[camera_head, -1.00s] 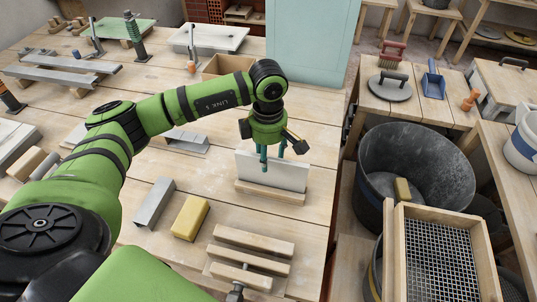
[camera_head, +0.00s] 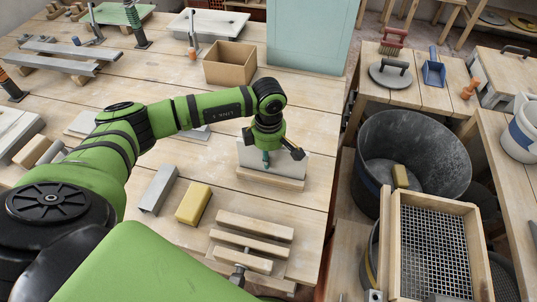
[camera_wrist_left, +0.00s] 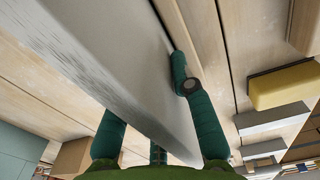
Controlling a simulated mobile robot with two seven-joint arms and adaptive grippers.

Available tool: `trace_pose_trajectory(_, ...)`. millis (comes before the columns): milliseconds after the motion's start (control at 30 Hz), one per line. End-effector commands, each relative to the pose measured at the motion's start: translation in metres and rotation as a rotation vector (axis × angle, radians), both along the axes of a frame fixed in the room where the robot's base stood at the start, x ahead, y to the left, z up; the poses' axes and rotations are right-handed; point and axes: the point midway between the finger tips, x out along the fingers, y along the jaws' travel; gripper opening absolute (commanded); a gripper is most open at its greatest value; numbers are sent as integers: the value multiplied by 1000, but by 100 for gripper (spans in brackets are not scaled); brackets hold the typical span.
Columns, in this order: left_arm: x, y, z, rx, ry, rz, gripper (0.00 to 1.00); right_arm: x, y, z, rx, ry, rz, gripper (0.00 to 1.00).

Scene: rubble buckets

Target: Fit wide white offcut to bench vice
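The wide white offcut (camera_head: 292,164) stands on edge along a pale wooden strip (camera_head: 270,179) on the bench. My left gripper (camera_head: 267,160) is down at the offcut's top, with a teal finger in front of its near face. In the left wrist view the offcut (camera_wrist_left: 110,65) passes between the teal fingers (camera_wrist_left: 160,105). One fingertip lies close against its right side; the other finger is partly hidden behind it. I cannot tell whether they grip it. The bench vice (camera_head: 250,243), with pale wooden jaws, is at the bench's near edge. My right gripper is not in view.
A yellow block (camera_head: 193,204) and a grey channel piece (camera_head: 158,189) lie left of the vice. An open cardboard box (camera_head: 230,65) stands behind the arm. Black buckets (camera_head: 420,150) and a sieve (camera_head: 437,245) are beyond the bench's right edge.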

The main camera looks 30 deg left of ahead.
Motion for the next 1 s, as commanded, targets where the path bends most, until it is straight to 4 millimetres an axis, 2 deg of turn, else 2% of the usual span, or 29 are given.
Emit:
trace_pose_trajectory(67, 0, 0, 0, 0, 0, 0, 0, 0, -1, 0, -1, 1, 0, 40)
trace_pose_trajectory(100, 0, 0, 0, 0, 0, 0, 7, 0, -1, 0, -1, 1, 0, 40)
trace_pose_trajectory(133, 0, 0, 0, 0, 0, 0, 0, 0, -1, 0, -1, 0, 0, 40)
trace_pose_trajectory(1000, 1, 0, 21, 0, -2, 0, 0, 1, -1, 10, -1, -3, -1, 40)
